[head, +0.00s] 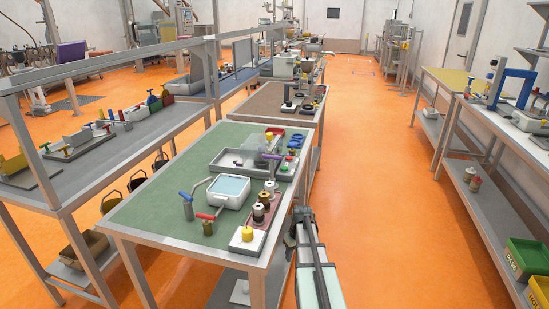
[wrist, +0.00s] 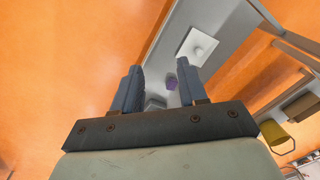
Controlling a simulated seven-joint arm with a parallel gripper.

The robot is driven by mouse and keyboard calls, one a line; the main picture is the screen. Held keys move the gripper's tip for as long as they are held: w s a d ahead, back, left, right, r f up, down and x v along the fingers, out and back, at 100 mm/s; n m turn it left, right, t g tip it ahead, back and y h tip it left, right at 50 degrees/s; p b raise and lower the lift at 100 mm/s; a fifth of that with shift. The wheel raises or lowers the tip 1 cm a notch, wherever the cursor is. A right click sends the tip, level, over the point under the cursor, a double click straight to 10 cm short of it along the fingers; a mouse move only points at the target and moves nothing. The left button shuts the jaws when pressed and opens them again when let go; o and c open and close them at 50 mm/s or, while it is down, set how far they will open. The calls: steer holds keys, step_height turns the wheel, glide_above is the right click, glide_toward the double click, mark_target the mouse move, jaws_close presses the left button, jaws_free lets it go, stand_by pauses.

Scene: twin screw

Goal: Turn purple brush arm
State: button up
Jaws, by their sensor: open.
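A purple bar-shaped handle (head: 270,156), which looks like the purple brush arm, stands at the right part of the green-topped table, by the grey tray. My gripper (wrist: 159,75) is open and empty in the wrist view and points down beside the table. A small purple piece (wrist: 171,84) shows between its fingers, lower down near the grey shelf; I cannot tell whether it is part of the brush arm. In the head view my arm stands at the table's right side, below and apart from the purple handle; the fingers there are not clear.
Near the handle are the grey tray (head: 227,164), a white basin (head: 228,191), a blue handle (head: 186,196), a red handle (head: 206,217), dark jars (head: 259,212) and a yellow knob (head: 247,234). A white box (wrist: 197,46) lies on the low shelf. The orange aisle (head: 370,200) is clear.

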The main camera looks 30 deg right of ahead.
steer(key=w+d+r+n+t, duration=0.1)
steer(key=w+d+r, duration=0.2)
steer(key=d+r, duration=0.3)
steer(key=w+d+r+n, duration=0.2)
steer(key=w+d+r, duration=0.1)
steer(key=r, duration=0.4)
step_height(320, 180, up, 37)
steer(key=n+t+y, duration=0.1)
steer(key=n+t, duration=0.2)
steer(key=n, duration=0.5)
glide_above(274, 156)
steer(key=s+d, duration=0.2)
steer(key=s, duration=0.4)
steer(key=x, duration=1.3)
steer(key=shift+w+f, duration=0.2)
steer(key=shift+w, duration=0.15)
jaws_close()
